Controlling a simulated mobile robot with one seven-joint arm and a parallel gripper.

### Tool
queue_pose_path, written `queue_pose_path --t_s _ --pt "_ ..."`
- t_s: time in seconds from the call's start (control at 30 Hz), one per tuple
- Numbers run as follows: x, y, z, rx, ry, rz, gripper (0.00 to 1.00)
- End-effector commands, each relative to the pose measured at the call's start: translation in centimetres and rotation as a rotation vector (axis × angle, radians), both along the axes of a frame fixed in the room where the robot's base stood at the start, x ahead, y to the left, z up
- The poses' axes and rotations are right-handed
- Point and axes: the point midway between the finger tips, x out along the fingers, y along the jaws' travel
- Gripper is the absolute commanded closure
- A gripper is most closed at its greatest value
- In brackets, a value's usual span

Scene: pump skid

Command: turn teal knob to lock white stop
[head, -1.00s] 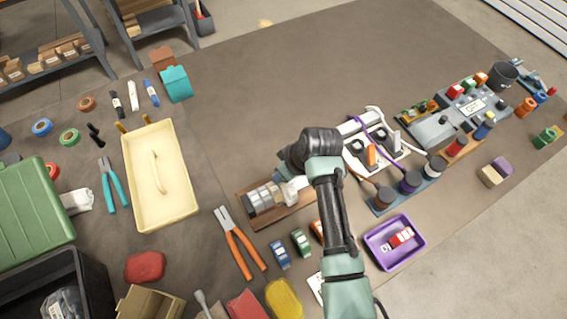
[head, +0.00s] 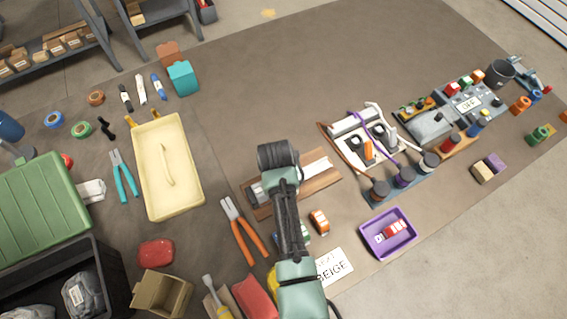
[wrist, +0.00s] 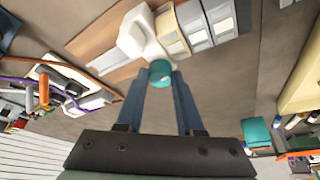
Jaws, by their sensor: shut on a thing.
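The teal knob (wrist: 160,72) sits between the fingertips of my gripper (wrist: 160,84) in the wrist view, and the fingers are shut on it. The white stop (wrist: 132,40) is right beside the knob, on a pale rail over a brown wooden board (wrist: 92,42). Grey and beige modules (wrist: 198,30) stand in a row against the stop's other side. In the head view my arm covers the knob, the stop and my fingertips; the wooden board (head: 325,181) and a grey module (head: 257,195) show on either side of it.
Orange-handled pliers (head: 243,232) and a cream tray (head: 150,200) lie left of the board. A purple bin (head: 366,243) holding a red and white module is at the right front. A wired panel (head: 352,127) stands just right of the board.

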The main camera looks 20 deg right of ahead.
Motion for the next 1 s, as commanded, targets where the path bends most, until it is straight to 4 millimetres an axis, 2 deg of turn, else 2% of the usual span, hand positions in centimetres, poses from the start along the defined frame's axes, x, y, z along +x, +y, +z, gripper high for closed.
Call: queue_pose_path --t_s 0.37,0.9,0.93,1.0 --pt "0.21 0.09 0.15 0.000 -0.004 -0.161 1.00" --pt "0.21 0.05 0.17 0.001 -0.005 -0.187 1.00" --pt "0.22 0.05 0.17 0.001 -0.005 -0.187 0.62" --pt "0.21 0.05 0.17 0.000 -0.005 -0.186 0.50"
